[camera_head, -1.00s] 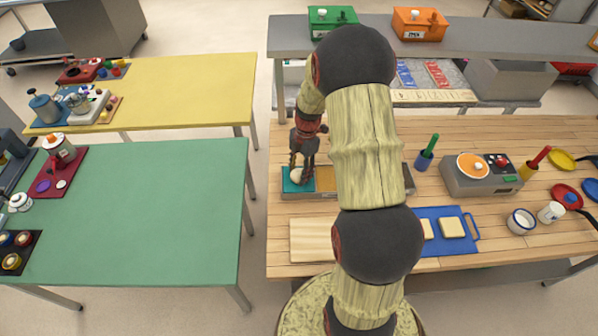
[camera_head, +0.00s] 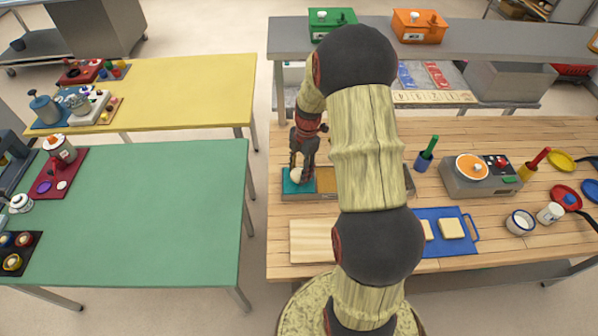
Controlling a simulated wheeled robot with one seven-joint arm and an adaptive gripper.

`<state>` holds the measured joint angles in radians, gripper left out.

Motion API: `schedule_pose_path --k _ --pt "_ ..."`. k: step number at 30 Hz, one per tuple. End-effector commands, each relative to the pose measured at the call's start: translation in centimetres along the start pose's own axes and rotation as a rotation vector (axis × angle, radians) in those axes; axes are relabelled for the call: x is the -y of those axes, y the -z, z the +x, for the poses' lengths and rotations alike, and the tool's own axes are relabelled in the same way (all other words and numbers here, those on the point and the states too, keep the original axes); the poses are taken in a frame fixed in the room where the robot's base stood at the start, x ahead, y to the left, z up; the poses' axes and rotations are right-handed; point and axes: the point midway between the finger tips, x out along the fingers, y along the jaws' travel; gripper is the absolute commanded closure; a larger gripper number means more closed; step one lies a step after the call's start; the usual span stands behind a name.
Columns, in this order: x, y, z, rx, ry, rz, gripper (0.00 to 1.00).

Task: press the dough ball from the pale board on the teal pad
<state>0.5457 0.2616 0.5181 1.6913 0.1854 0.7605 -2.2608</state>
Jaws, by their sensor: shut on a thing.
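The dough ball (camera_head: 297,175) is a small cream-coloured lump at the teal pad (camera_head: 291,187). The pad is the left section of a long grey tray, with an orange-brown section beside it. My gripper (camera_head: 301,173) points down at the pad and is shut on the dough ball; I cannot tell whether the ball touches the pad. The pale board (camera_head: 309,241) lies bare at the near left of the wooden table, as far as it shows. My arm hides the tray's middle and the board's right end.
A blue tray (camera_head: 461,240) with pale square pieces lies right of my arm. A grey appliance with an orange disc (camera_head: 472,166) stands further right. A steel shelf (camera_head: 480,40) runs along the back.

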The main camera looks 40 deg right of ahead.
Motion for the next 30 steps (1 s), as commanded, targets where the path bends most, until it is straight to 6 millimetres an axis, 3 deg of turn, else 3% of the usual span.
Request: schedule_pose_path --k 24,30 --pt "-0.1 0.9 -6.2 0.001 -0.002 -0.001 0.83" --pt "0.0 1.0 -6.8 0.001 -0.001 -0.001 0.83"
